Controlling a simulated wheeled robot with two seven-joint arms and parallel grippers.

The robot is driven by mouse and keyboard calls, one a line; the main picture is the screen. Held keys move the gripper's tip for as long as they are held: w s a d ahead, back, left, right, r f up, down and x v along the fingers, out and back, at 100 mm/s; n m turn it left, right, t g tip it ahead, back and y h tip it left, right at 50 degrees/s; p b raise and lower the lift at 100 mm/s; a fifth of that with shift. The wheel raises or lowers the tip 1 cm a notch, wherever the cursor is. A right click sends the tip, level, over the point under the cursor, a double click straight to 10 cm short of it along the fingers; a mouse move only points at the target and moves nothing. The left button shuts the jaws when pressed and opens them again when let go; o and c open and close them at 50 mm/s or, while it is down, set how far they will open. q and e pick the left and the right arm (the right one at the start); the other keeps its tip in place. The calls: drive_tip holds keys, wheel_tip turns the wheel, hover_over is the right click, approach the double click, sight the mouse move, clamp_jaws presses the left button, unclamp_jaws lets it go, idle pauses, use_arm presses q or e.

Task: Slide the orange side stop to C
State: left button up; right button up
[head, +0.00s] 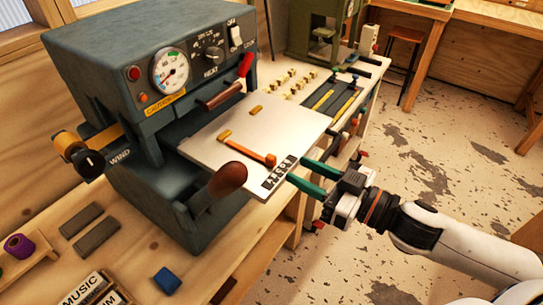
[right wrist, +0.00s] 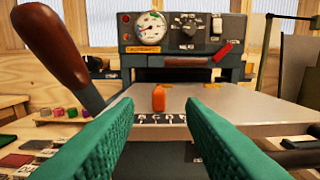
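The orange side stop (head: 247,149) is a slim bar with a rounded knob at its front end, lying on the pale metal plate (head: 290,125) of the dark grey machine. In the right wrist view its knob (right wrist: 158,97) faces me. A black and white letter scale (head: 279,172) is at the plate's front edge, also in the right wrist view (right wrist: 162,119); I cannot tell which letter the stop is at. My right gripper (head: 298,170) is open and empty just off that edge, its green fingers either side of the knob's line, apart from it. My left gripper is out of view.
The machine (head: 150,70) has a gauge, knobs and a brown-handled lever (head: 228,180) beside the plate. Grey blocks (head: 95,233), a blue block (head: 167,280) and a purple roll (head: 19,246) lie on the bench at left. Open floor is at right.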

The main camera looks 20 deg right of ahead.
sight(275, 159)
drive_tip(key=p+x, duration=0.1)
drive_tip(key=x, duration=0.2)
drive_tip(key=p+x, duration=0.1)
drive_tip(key=x, duration=0.2)
drive_tip(key=shift+w+r, duration=0.1)
drive_tip(key=shift+r, duration=0.1)
drive_tip(key=shift+x, duration=0.85)
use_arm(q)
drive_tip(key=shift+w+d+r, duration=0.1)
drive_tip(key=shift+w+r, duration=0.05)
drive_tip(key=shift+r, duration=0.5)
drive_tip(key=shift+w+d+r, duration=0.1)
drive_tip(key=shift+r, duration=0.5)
use_arm(e)
drive_tip(key=shift+a+f, duration=0.1)
drive_tip(key=shift+f, duration=0.05)
drive_tip(key=shift+c, duration=0.6)
clamp_jaws()
